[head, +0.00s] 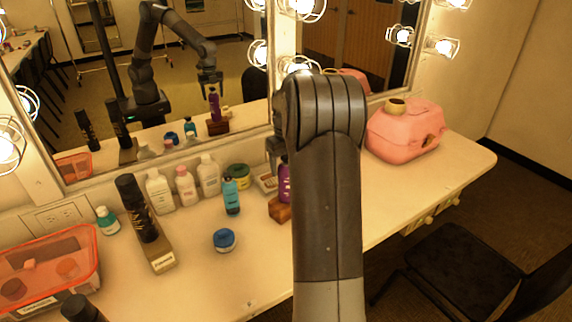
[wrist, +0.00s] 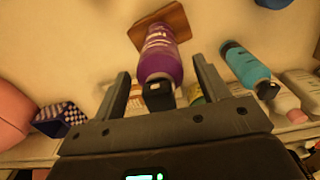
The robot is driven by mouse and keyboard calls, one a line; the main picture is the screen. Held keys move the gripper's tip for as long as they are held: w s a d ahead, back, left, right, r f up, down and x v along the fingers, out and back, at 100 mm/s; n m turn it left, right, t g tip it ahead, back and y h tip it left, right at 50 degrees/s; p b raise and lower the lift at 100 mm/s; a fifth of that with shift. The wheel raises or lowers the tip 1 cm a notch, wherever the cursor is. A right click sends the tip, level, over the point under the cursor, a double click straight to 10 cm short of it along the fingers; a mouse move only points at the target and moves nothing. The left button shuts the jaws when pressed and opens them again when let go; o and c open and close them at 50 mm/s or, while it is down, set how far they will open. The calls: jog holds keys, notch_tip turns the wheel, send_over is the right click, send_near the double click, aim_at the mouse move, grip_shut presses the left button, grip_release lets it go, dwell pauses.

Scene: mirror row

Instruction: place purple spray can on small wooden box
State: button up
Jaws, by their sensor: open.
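The purple spray can (head: 284,182) stands upright on the small wooden box (head: 279,210), partly hidden by my arm in the head view. In the wrist view the can (wrist: 161,55) has its base against the brown box (wrist: 164,20) and its black cap towards me. My gripper (wrist: 160,67) is open, with one finger on each side of the can and visible gaps between. In the head view my gripper is mostly hidden behind my arm. The mirror shows it above the can's reflection.
A blue bottle (head: 231,196), white bottles (head: 160,190) and a blue-lidded jar (head: 224,240) stand left of the box. A tall black can (head: 137,208) stands on another wooden block (head: 160,250). A pink case (head: 404,132) sits at right. The mirror rises behind.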

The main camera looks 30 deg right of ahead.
jog(key=shift+r, duration=0.1)
notch_tip(320, 180, up, 12)
jog(key=shift+f, duration=0.1)
jog(key=s+a+r+t, duration=0.1)
jog(key=s+a+r, duration=0.3)
jog(key=s+a, duration=0.35)
jog(key=s+a+r+t, duration=0.1)
jog(key=s+a+r, duration=0.2)
jog(key=s+a, duration=0.45)
jog(key=s+a+f+t, duration=0.1)
jog(key=s+a+f, duration=0.2)
jog(key=s+a, duration=0.2)
jog(key=s+a+f+t, duration=0.2)
jog(key=s+a, duration=0.4)
jog(key=s, duration=0.5)
jog(key=shift+a+f+t, duration=0.25)
jog(key=shift+f+t, duration=0.05)
jog(key=shift+f, duration=0.4)
